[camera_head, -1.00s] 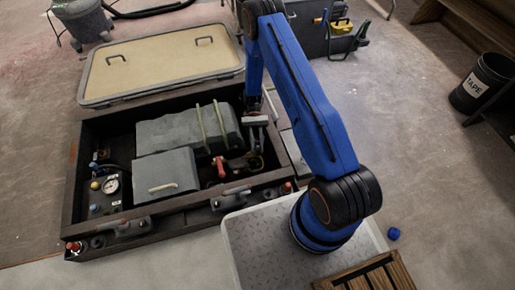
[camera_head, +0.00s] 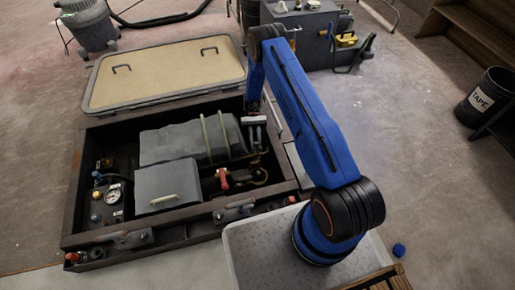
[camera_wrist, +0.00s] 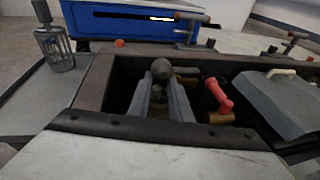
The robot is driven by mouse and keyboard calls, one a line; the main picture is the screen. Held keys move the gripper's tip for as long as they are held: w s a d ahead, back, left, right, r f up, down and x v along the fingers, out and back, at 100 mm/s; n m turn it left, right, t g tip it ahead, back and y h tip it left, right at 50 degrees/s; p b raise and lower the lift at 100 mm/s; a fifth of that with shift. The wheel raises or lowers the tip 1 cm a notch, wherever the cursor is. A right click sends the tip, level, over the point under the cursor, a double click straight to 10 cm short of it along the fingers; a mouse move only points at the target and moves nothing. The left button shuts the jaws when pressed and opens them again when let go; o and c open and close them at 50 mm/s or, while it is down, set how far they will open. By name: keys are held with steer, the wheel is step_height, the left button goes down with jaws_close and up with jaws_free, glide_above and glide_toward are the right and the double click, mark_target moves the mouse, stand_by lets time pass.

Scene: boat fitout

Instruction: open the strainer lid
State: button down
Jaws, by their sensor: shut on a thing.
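My gripper (camera_head: 255,120) reaches down into the right side of the open dark bilge box (camera_head: 73,205). In the wrist view its two grey fingers (camera_wrist: 161,85) close toward a dark round knob (camera_wrist: 161,68) at their tips. The knob looks like part of the strainer lid, but the fingers hide most of what lies below it. A little brownish fitting shows between the fingers. I cannot tell whether the lid is turned or lifted.
A red valve handle (camera_head: 222,179) stands close beside my gripper. Grey covered boxes (camera_head: 168,183) fill the middle, and a gauge (camera_head: 113,195) sits at left. A tan hatch panel (camera_head: 165,70) lies behind. A clear basket (camera_wrist: 55,48) stands on the deck outside the box.

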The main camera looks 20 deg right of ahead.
steer(key=shift+w+a+f+g, duration=0.1)
steer(key=shift+w+f+g, duration=0.35)
steer(key=shift+w, duration=0.4)
steer(key=shift+w+a+f+g, duration=0.1)
steer(key=shift+w+f+g, duration=0.15)
steer(key=shift+w+f, duration=0.4)
steer(key=shift+w, duration=0.2)
steer(key=shift+r, duration=0.1)
steer(key=c, duration=1.6)
jaws_free()
